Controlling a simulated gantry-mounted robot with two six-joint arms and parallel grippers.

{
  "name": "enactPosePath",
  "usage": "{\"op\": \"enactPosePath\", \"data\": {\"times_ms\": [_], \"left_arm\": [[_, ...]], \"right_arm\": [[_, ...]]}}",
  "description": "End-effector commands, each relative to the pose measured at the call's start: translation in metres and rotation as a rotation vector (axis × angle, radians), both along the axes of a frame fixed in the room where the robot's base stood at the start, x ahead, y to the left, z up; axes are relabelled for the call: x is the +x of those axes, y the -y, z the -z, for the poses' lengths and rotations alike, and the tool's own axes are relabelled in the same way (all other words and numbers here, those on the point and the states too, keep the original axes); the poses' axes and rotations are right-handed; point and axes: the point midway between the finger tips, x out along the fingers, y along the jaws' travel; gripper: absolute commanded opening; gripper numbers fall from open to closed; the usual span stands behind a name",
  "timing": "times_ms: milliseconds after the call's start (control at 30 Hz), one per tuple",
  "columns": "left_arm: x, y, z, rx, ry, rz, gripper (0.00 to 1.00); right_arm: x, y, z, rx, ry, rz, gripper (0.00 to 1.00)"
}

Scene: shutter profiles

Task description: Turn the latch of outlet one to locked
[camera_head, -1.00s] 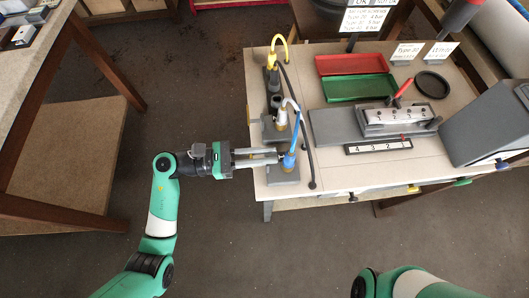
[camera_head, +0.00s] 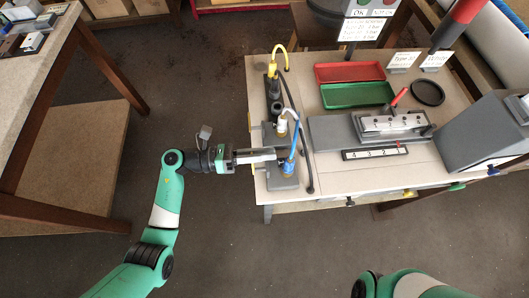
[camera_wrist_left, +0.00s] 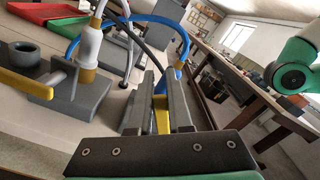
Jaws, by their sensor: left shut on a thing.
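My left gripper (camera_head: 272,157) reaches in from the left at the table's left edge, by the grey outlet block (camera_head: 286,183) with the blue hose plug (camera_head: 289,167). In the left wrist view its fingers (camera_wrist_left: 164,95) are shut on a yellow latch handle (camera_wrist_left: 162,116), which shows between them. Behind it is the blue hose (camera_wrist_left: 184,45). The neighbouring outlet, with a white plug (camera_head: 281,127), has its own yellow latch (camera_wrist_left: 24,83), standing free. I cannot read which outlet is number one. My right gripper is out of view.
A yellow hose (camera_head: 272,62) and a dark hose run close behind the outlets. A red tray (camera_head: 349,72), a green tray (camera_head: 357,95) and a grey fixture (camera_head: 392,123) stand farther right. The floor left of the table is clear.

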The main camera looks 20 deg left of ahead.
Motion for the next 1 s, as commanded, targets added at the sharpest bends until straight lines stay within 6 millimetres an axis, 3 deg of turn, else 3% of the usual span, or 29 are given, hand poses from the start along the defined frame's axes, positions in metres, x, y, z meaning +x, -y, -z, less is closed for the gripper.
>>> {"op": "enactPosePath", "data": {"times_ms": [1000], "left_arm": [[0.019, -0.010, 0.034, -0.424, -0.784, 0.000, 0.00]], "right_arm": [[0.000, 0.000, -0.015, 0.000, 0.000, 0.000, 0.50]]}}
